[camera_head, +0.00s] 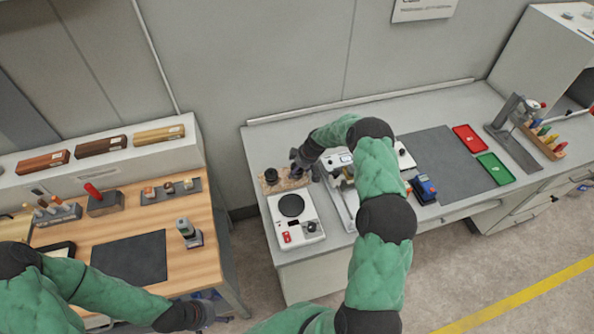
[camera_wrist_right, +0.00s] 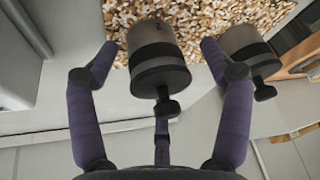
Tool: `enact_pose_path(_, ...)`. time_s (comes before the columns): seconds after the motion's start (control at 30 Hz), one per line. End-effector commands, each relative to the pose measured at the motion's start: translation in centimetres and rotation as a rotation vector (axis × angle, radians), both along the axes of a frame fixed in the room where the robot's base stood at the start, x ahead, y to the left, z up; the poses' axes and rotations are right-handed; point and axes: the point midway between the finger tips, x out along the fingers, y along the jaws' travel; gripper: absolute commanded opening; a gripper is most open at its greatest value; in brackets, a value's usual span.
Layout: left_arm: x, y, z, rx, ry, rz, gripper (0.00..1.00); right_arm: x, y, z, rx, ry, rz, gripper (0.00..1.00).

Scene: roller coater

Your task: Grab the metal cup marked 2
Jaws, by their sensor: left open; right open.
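Two metal cups with dark bands and black knobbed handles stand on a speckled brown mat. In the right wrist view one cup (camera_wrist_right: 158,62) is between the spread fingers of my right gripper (camera_wrist_right: 157,58), and the other cup (camera_wrist_right: 248,50) is beside the right finger. In the head view one dark cup (camera_head: 271,176) shows on the mat (camera_head: 271,187); the other is hidden or unclear near my right gripper (camera_head: 301,164). My right gripper is open. My left gripper (camera_head: 198,315) is open, low beside the wooden bench, away from the cups.
A white device with a round black plate (camera_head: 291,206) stands in front of the mat. A blue device (camera_head: 423,188), a red tray (camera_head: 468,138) and a green tray (camera_head: 495,168) are farther right. The dark grey mat (camera_head: 445,163) has free room. A wooden bench (camera_head: 185,265) is at left.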

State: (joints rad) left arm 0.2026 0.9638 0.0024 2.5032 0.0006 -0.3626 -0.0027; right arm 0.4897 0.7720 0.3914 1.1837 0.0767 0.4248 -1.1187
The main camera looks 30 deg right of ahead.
Motion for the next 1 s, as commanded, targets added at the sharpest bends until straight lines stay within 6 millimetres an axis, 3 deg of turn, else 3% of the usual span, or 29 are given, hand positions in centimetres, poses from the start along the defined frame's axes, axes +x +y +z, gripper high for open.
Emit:
enact_pose_path(0.27,-0.01,0.00,0.02,0.000,0.000,0.000,0.73,0.09,0.00,-0.19,-0.001,0.000,0.000,0.80)
enact_pose_path(0.5,-0.01,0.00,0.02,0.000,0.000,0.000,0.73,0.07,0.03,-0.19,0.000,0.000,0.000,0.13)
enact_pose_path(1.0,-0.01,0.00,-0.29,0.000,0.000,0.000,0.73,0.18,-0.05,0.79,-0.003,-0.004,0.000,0.13)
